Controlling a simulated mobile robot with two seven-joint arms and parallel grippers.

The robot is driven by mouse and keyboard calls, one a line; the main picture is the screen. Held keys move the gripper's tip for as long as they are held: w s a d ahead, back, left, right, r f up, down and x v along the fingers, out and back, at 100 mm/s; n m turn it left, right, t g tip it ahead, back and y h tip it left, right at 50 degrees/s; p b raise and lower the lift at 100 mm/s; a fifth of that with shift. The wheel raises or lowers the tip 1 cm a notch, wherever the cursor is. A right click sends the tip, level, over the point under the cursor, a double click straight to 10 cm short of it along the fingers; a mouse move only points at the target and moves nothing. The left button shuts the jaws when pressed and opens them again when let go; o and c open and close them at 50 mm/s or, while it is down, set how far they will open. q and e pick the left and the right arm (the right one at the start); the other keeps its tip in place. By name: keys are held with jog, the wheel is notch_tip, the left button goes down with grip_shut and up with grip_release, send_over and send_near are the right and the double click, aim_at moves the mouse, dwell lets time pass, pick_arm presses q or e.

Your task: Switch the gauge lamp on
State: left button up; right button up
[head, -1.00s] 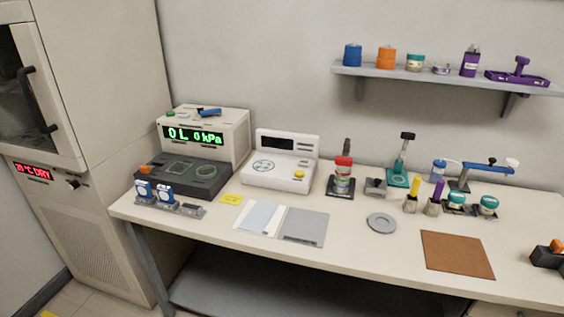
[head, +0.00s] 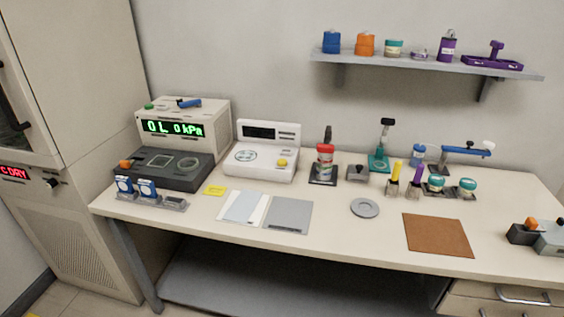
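No thing is clearly marked as the gauge lamp. A teal stand (head: 379,160) with a dark head stands upright at the back of the bench. To its right is a blue-armed stand (head: 466,151) with a white tip, which may be a lamp. I cannot tell which of them is the gauge lamp, and no lit lamp shows. Neither of my grippers is in view.
The bench (head: 340,240) holds a white instrument (head: 262,160), a red-capped bottle (head: 325,160), a grey ring (head: 365,208), a brown mat (head: 437,235) and several small jars. A wall shelf (head: 425,68) hangs above. A tall cabinet (head: 70,130) stands left. The front strip is mostly clear.

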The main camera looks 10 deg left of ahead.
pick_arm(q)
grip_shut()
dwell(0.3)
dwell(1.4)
